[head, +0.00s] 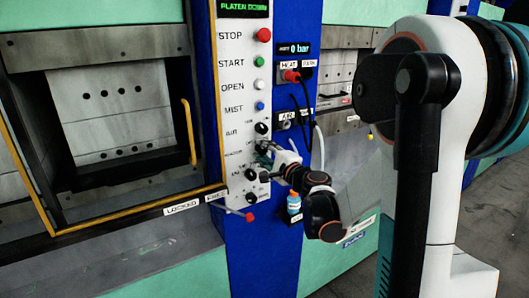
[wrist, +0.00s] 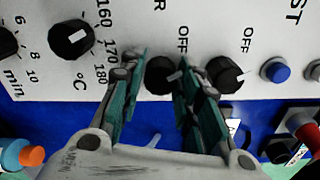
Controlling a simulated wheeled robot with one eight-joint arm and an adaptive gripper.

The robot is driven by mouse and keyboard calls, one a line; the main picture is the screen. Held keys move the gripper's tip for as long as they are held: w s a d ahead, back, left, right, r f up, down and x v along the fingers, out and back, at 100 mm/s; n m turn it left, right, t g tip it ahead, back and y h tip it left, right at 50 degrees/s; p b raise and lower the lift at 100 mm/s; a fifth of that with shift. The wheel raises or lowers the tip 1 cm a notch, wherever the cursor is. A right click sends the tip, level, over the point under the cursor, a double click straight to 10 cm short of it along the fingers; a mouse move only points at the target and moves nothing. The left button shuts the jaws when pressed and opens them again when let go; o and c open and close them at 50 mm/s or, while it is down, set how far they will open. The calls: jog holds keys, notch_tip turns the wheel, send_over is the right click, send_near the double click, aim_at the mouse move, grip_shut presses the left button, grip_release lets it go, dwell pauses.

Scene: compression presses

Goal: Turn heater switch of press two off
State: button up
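The heater switch (wrist: 160,76) is a black round knob on the white control panel (head: 236,110); in the wrist view "OFF" and the end of a label ending in "R" are printed by it. A pale mark shows at its right side. My gripper (wrist: 161,66) has its two green-padded fingers apart, one on each side of this knob, partly covering its edges. I cannot tell whether the pads touch it. In the head view my gripper (head: 263,152) is at the panel's lower knobs, and the heater switch is mostly hidden behind it.
The air knob (wrist: 225,74) is close to the right finger; the °C knob (wrist: 72,40) is to the left. A red-tipped lever (head: 248,215) and blue bottle (head: 294,203) are nearby. Cables hang from a red plug (head: 291,75).

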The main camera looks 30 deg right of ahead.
jog(key=shift+o, duration=0.7)
jog(key=s, duration=1.2)
jog(key=shift+d, duration=0.2)
